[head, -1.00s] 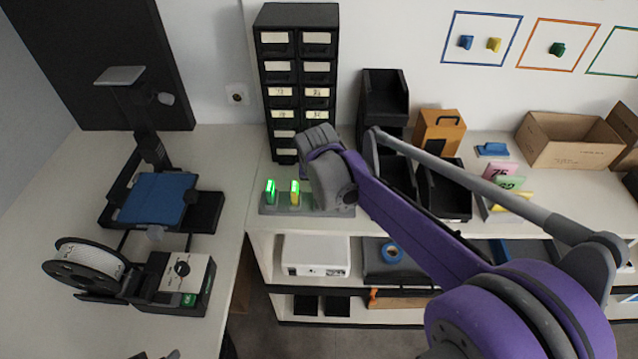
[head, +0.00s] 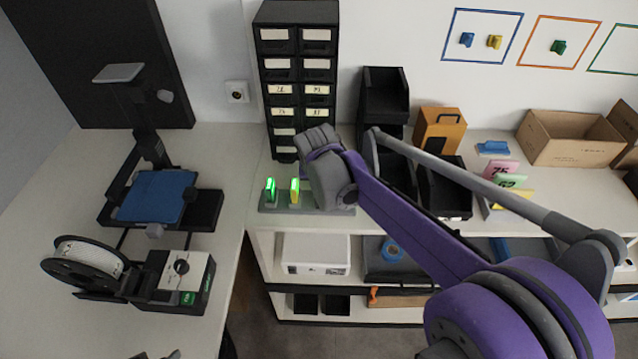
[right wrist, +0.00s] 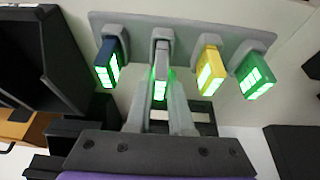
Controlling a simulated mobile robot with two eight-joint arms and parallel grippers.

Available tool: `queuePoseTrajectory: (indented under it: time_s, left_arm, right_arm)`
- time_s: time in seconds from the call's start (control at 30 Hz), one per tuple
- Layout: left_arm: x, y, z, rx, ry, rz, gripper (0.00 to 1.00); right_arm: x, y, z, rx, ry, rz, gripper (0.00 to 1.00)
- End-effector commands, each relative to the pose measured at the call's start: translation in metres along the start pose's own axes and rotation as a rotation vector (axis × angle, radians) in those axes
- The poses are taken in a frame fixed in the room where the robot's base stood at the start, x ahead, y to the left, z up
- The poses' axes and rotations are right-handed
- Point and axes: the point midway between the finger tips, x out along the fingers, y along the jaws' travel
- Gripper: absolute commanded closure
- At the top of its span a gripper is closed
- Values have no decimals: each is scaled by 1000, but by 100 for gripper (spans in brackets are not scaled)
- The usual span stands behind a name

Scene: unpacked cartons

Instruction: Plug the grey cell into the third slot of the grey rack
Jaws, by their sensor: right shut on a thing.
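The grey rack (head: 307,208) stands at the shelf's front edge, partly hidden behind my right arm in the head view. The rack (right wrist: 190,30) also shows in the right wrist view. The grey cell (right wrist: 161,58) is in the slot between the blue and yellow cells, with its green light lit. My right gripper (right wrist: 160,92) is shut on this cell; its fingers lie on either side of it. In the head view my wrist hides the cell. Small dark tips at the bottom edge may be my left gripper (head: 157,355); its jaws are unclear.
A blue cell (right wrist: 108,62), a yellow cell (right wrist: 209,70) and a green cell (right wrist: 255,74) stand lit in the other slots, close beside my fingers. A black drawer cabinet (head: 298,80) rises behind the rack. Black bins (head: 385,95) stand to its right.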

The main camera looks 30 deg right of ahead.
Motion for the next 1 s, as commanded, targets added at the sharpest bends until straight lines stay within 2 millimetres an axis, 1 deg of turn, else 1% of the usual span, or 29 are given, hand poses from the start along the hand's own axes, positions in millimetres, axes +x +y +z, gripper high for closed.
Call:
queuePoseTrajectory:
  time_s: [0.33, 1.0]
  left_arm:
    - [0, 0, 0, 0, 0, 0, 43]
    - [6, 0, 6, 0, -5, 0, 43]
  right_arm:
    - [1, 0, 0, 0, 0, 0, 100]
    - [10, 0, 4, 0, 0, 0, 100]
